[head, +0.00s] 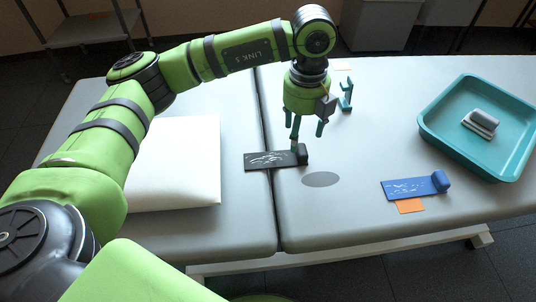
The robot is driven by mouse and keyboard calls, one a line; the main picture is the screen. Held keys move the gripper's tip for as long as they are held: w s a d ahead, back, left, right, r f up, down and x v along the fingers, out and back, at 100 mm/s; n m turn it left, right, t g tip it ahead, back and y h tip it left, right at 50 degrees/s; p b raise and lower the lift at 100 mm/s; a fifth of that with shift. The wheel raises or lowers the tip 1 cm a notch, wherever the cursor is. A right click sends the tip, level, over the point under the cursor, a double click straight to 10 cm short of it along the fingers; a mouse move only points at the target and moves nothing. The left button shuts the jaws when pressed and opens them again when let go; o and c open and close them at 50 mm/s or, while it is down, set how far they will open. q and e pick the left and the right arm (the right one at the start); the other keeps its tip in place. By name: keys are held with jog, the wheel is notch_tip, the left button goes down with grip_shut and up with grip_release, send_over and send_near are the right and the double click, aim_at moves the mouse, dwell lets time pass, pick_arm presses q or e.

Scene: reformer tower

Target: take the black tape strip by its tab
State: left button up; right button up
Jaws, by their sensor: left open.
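The black tape strip (268,160) lies flat on the grey padded couch, across the seam between its two sections, with pale markings on its face. Its raised dark tab (303,153) is at the strip's right end. My left gripper (307,136) points down just above and behind the tab. Its teal fingers are apart and nothing shows between them. One finger overlaps the strip near the tab in the head view; I cannot tell whether it touches. My right gripper is not in view.
A blue strip (408,189) with a tab lies at right, over an orange patch (410,206). A teal tray (437,127) holds a grey-white object (481,122). A small teal stand (346,95) is behind the gripper. A white cushion (180,165) lies left. A grey oval (320,179) marks the couch.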

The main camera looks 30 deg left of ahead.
aim_at(299, 149)
pick_arm(q)
jog(key=shift+a+f, duration=0.1)
jog(key=shift+f, duration=0.15)
jog(key=f, duration=0.3)
jog(key=f+b, duration=0.1)
jog(key=f, duration=0.2)
jog(key=shift+w+d+f, duration=0.15)
jog(key=shift+d, duration=0.05)
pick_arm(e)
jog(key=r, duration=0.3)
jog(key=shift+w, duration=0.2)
pick_arm(q)
jog(key=c, duration=1.2)
